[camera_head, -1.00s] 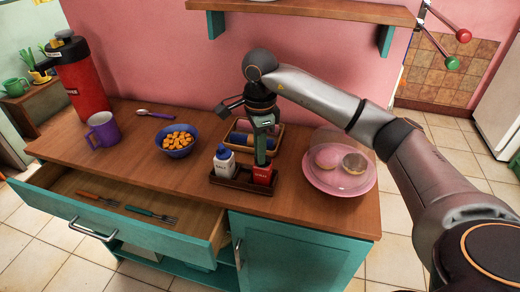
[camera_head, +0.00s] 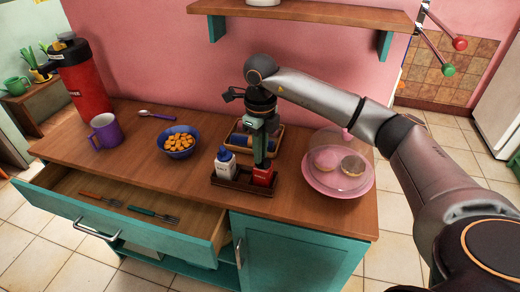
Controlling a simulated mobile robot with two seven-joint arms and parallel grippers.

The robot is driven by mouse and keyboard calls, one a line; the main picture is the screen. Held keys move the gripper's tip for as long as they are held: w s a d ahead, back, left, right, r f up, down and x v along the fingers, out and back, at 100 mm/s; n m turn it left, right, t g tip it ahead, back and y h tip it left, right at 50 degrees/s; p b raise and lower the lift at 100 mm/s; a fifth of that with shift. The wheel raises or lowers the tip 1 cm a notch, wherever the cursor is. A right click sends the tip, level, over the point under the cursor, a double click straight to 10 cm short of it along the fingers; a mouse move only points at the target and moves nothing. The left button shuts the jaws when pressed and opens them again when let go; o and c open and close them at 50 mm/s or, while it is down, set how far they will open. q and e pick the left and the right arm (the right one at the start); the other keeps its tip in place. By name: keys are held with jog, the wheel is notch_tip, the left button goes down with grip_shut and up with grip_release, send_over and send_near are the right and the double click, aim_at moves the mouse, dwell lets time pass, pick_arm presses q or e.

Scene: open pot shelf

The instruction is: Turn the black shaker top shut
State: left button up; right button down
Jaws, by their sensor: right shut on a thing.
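A red shaker (camera_head: 262,177) stands upright in the right part of a dark wooden caddy (camera_head: 243,187) near the front of the counter. My right gripper (camera_head: 262,163) points down from above and is shut on the top of this shaker. The black top is hidden between the fingers. A white shaker with a blue top (camera_head: 225,161) stands to the left in the same caddy, apart from the fingers. My left gripper is not in view.
A wooden-rimmed tray (camera_head: 277,136) sits close behind the caddy. A pink plate with a clear dome (camera_head: 339,178) is to the right, a blue bowl (camera_head: 178,152) to the left. The drawer (camera_head: 140,244) below is open with forks inside.

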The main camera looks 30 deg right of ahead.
jog(key=shift+d+m, duration=0.15)
jog(key=shift+m, duration=1.35)
dwell(0.3)
jog(key=c, duration=0.9)
grip_release()
jog(key=shift+o, duration=0.2)
notch_tip(320, 180, up, 13)
jog(key=shift+f+p, duration=0.2)
jog(key=shift+p, duration=0.15)
